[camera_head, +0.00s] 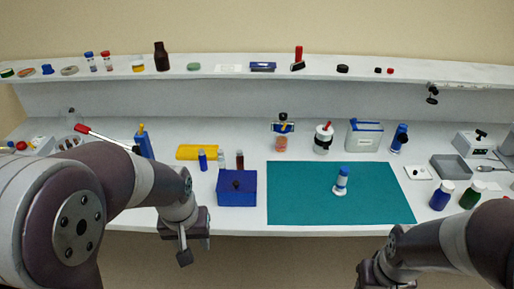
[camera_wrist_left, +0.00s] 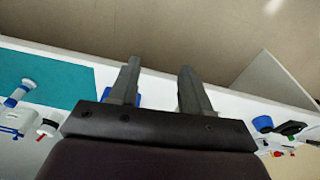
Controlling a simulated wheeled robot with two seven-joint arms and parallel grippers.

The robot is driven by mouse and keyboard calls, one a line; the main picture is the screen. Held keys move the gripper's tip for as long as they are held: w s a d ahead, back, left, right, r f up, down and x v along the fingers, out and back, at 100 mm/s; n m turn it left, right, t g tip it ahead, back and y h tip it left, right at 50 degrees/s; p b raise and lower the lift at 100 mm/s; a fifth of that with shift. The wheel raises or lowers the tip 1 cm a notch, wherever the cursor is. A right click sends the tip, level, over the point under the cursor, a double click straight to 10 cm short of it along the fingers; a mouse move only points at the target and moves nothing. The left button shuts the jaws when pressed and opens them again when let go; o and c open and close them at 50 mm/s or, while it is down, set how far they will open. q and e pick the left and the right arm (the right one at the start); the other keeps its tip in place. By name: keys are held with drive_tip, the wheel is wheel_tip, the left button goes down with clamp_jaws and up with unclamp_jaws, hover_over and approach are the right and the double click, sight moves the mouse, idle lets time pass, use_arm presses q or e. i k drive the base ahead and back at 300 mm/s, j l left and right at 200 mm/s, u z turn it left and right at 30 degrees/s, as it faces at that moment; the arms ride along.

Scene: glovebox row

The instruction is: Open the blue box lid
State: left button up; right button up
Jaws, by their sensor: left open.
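The blue box (camera_head: 236,190) stands near the front edge of the bench, left of the green mat. Its lid (camera_head: 225,180) looks shut, with a dark knob on top. My left gripper (camera_head: 186,246) is left of the box and in front of the bench edge. In the left wrist view my left gripper (camera_wrist_left: 158,85) is open, with nothing between its fingers. A little blue of what looks like the box (camera_wrist_left: 138,100) shows behind one finger; the rest is hidden. My right gripper (camera_head: 374,272) is low at the front right, its fingers unclear.
The green mat (camera_head: 300,205) carries a blue-and-white bottle (camera_head: 341,180). A grey tray (camera_head: 450,166) and bottles (camera_head: 442,195) are at the right. A shelf (camera_head: 220,74) with small items runs along the back.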

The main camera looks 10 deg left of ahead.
sight(226, 178)
drive_tip(key=i+j+z, duration=0.2)
drive_tip(key=i, duration=0.65)
drive_tip(key=l, duration=0.05)
